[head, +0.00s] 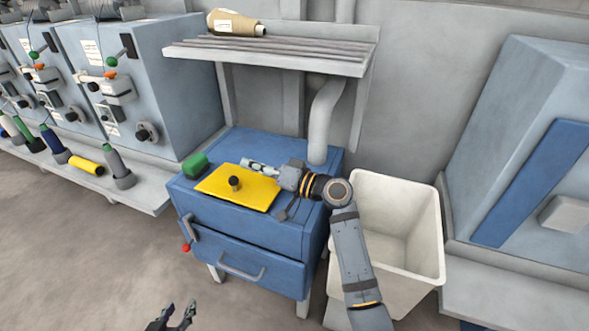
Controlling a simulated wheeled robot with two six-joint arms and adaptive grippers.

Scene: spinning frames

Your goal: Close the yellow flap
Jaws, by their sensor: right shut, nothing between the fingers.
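The yellow flap (221,190) lies flat on top of the blue cabinet (250,243), with a dark round knob standing near its middle. My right gripper (250,165) is over the back right edge of the flap, shut and with nothing between its fingers. From this view I cannot tell whether its fingertips touch the flap. My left gripper (180,315) is low at the bottom edge of the picture, in front of the cabinet, with its fingers apart and empty.
A white bin (419,235) stands right of the cabinet. A shelf (275,57) with a yarn cone (234,23) is above. Spinning machines with several bobbins stand at left. The floor in front is clear.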

